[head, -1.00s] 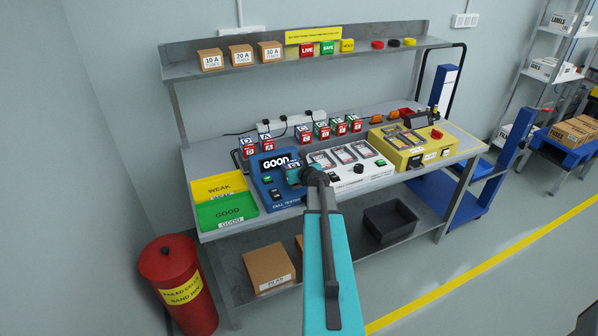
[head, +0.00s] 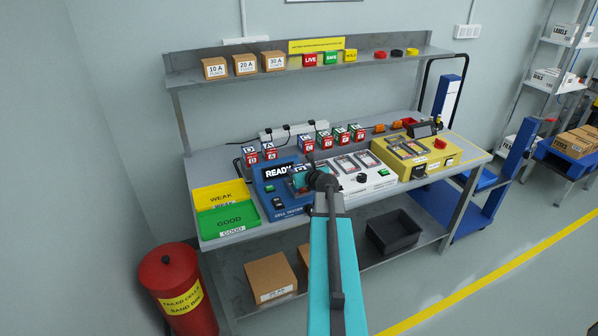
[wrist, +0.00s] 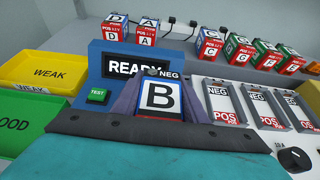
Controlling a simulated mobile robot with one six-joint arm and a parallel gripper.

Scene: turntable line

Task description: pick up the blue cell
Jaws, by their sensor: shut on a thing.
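The blue cell (wrist: 160,97) has a blue edge and a white face marked B, with a NEG label at its far end. It stands between the fingers of my gripper (wrist: 158,104) in the wrist view. My gripper is shut on it, in front of the tester's READY screen (wrist: 133,67). In the head view my gripper (head: 308,177) is over the right part of the blue cell tester (head: 272,191). The cell's lower end is hidden, so I cannot tell its exact clearance from the tester.
Left of the tester are a yellow WEAK tray (head: 219,193) and a green GOOD tray (head: 227,220). Blue and green cells (head: 308,141) stand behind. A shelf (head: 200,72) runs above.

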